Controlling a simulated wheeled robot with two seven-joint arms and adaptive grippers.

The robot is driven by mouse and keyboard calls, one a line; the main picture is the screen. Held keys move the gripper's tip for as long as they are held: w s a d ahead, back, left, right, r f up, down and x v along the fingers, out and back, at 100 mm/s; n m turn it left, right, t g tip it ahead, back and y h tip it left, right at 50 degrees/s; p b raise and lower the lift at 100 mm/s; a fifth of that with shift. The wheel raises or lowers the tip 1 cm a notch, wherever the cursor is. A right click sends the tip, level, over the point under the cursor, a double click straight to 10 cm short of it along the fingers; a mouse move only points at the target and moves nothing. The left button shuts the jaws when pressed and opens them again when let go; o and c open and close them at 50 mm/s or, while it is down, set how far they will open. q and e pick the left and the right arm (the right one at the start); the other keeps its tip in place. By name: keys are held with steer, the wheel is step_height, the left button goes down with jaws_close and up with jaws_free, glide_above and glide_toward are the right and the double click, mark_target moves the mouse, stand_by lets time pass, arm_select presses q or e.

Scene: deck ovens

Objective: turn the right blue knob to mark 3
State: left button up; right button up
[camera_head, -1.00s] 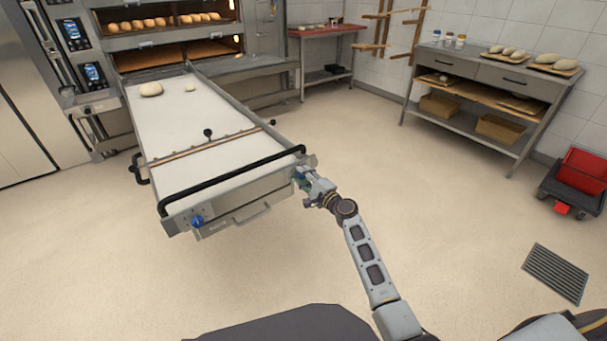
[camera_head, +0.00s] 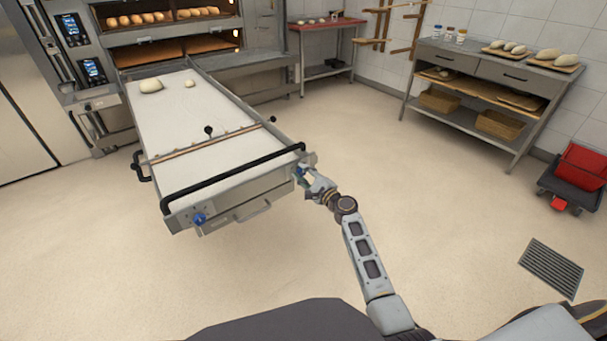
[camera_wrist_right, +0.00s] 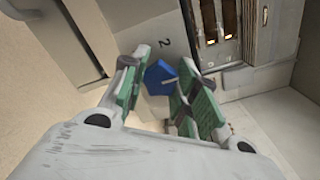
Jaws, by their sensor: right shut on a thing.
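The right blue knob (camera_wrist_right: 160,77) is on the grey front panel of the loader in the right wrist view, between my finger pads. A printed 2 (camera_wrist_right: 165,43) shows beside it on the panel; no 3 can be made out. A pale line shows on the knob's face. My right gripper (camera_wrist_right: 162,82) has green-backed fingers on both sides of the knob and is shut on it. In the head view my right gripper (camera_head: 304,174) is at the right end of the loader front and mostly covers this knob. My left gripper is not in view.
Another blue knob (camera_head: 199,219) is at the left end of the loader front. A black bar (camera_head: 235,173) runs above the front panel, with a handle (camera_head: 253,211) below. Dough lies on the white loader belt (camera_head: 190,120).

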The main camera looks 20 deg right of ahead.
steer(key=o, duration=1)
steer(key=shift+f, duration=0.25)
steer(key=shift+c, duration=0.2)
steer(key=shift+o, duration=0.5)
steer(key=shift+r, duration=0.15)
steer(key=shift+v, duration=1.1)
steer(key=v, duration=1)
steer(key=shift+a+n, duration=0.1)
steer(key=shift+n, duration=0.2)
